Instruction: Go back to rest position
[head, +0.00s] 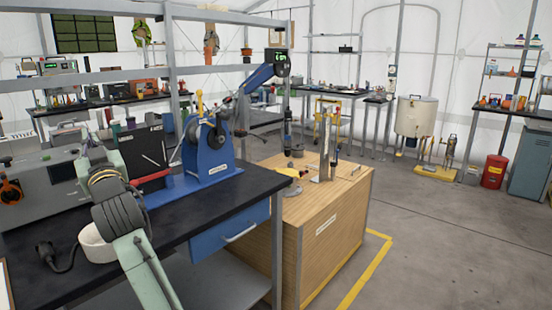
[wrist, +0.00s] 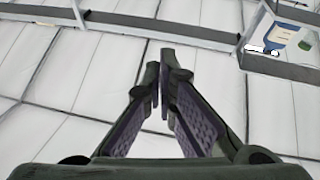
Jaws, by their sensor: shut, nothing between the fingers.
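In the wrist view, my gripper (wrist: 165,62) has its two dark fingers brought together at the tips, with nothing held between them. The fingers point at the white tent fabric (wrist: 60,95), and nothing is touching them. In the head view, a pale green arm link with dark grey ribbed rings reaches up from the bottom edge at lower left, over the black workbench (head: 240,187). I cannot make out the gripper's fingers in the head view.
A blue machine (head: 208,160) with levers stands on the bench, beside a grey case (head: 50,180) and a white ring (head: 97,243). A wooden cabinet (head: 322,232) stands right of it. Grey metal frame rails (head: 170,70) cross above the bench. Floor (head: 455,240) at right is clear.

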